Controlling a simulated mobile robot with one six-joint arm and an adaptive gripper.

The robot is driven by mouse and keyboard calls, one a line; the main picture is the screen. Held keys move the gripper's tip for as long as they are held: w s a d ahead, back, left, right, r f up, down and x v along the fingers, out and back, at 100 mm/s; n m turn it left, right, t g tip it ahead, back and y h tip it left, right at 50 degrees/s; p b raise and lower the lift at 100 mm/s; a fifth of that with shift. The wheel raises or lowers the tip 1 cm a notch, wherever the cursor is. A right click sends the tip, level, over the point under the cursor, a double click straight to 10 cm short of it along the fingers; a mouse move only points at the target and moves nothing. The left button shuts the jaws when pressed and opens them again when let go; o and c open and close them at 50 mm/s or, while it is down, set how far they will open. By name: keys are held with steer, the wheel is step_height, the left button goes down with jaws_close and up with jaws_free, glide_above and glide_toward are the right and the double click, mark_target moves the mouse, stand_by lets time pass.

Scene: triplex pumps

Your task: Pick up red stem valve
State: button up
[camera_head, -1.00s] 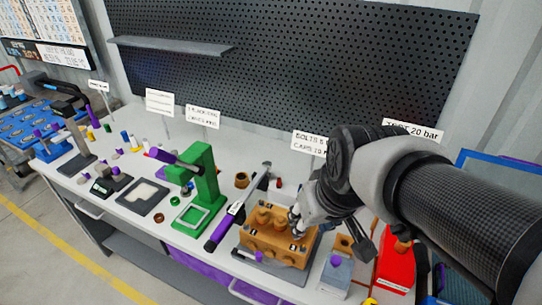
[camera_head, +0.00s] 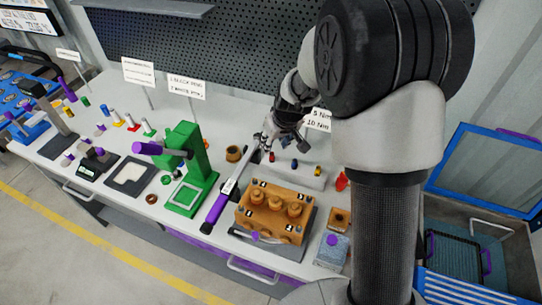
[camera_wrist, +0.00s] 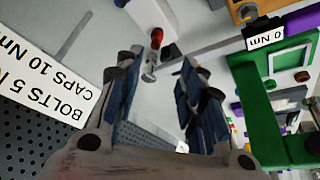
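The red stem valve (camera_head: 271,157) stands near the left end of a light-grey rack at the back of the bench. In the wrist view the red stem valve (camera_wrist: 156,39) shows a red cap and a metallic end, just beyond the fingertips. My gripper (camera_head: 268,138) is above and slightly left of it in the head view. In the wrist view my gripper (camera_wrist: 160,66) is open, with blue-padded fingers apart and nothing between them. I cannot tell the exact gap to the valve.
A blue valve (camera_head: 295,163) and a yellow one (camera_head: 318,171) stand right of it on the rack (camera_head: 305,181). The orange pump block (camera_head: 262,222), purple-handled torque wrench (camera_head: 216,208) and green press (camera_head: 188,190) are in front. A sign (camera_head: 317,121) stands behind.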

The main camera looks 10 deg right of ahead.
mark_target(272, 153)
steer(key=b+x, duration=0.1)
steer(key=x, duration=0.4)
steer(key=shift+w+f, duration=0.1)
steer(key=shift+f, duration=0.2)
steer(key=shift+d+b+x, duration=0.2)
steer(key=shift+b+x, duration=0.25)
steer(key=shift+x, duration=0.9)
steer(key=shift+d+b+x, duration=0.15)
steer(key=shift+b+x, duration=0.3)
steer(key=shift+x, duration=0.85)
jaws_close()
